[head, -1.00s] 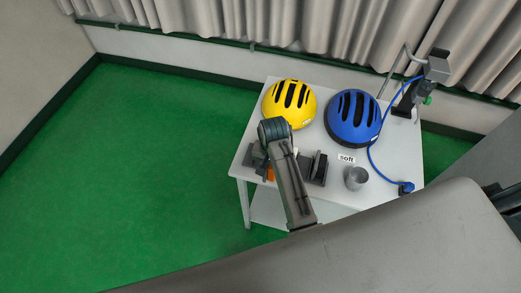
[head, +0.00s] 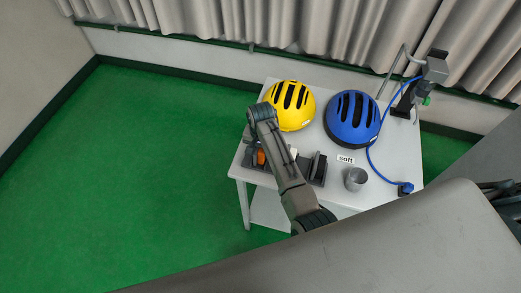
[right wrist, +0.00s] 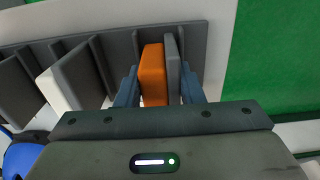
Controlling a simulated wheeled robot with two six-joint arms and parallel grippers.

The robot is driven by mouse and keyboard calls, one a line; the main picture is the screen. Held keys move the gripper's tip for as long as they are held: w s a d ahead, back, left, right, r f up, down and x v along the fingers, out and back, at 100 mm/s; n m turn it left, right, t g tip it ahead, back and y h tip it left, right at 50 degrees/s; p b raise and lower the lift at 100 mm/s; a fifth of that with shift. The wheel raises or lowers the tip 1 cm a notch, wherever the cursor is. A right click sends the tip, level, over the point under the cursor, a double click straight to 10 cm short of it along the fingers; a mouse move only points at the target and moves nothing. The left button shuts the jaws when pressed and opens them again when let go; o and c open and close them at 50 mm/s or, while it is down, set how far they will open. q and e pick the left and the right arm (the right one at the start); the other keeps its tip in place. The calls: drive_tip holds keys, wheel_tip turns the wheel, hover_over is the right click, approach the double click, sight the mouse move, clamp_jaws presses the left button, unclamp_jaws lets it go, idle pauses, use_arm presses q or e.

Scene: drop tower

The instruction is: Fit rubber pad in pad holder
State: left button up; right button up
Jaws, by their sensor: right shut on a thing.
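An orange pad (right wrist: 153,75) stands upright between the fingers of my right gripper (right wrist: 160,90) in the right wrist view. The left finger is close beside it. A thin grey upright plate (right wrist: 173,65) stands between the pad and the right finger; I cannot tell whether it is part of the holder. The grey pad holder (right wrist: 120,45), with upright dividers, lies around and behind the pad. Whether the pad's lower end sits in a slot is hidden. In the head view the orange pad (head: 261,157) shows below my right wrist. My left gripper is not in view.
A white block (right wrist: 60,85) stands among the dividers. On the white table (head: 385,190) are a yellow helmet (head: 293,105), a blue helmet (head: 353,118), a metal cup (head: 355,178), a "soft" label (head: 346,160) and a blue cable (head: 376,160). A stand (head: 405,100) rises at the back right.

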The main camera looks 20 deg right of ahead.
drive_tip(key=shift+f, duration=0.1)
drive_tip(key=shift+f, duration=0.15)
drive_tip(key=o, duration=1.1)
drive_tip(key=shift+c, duration=0.2)
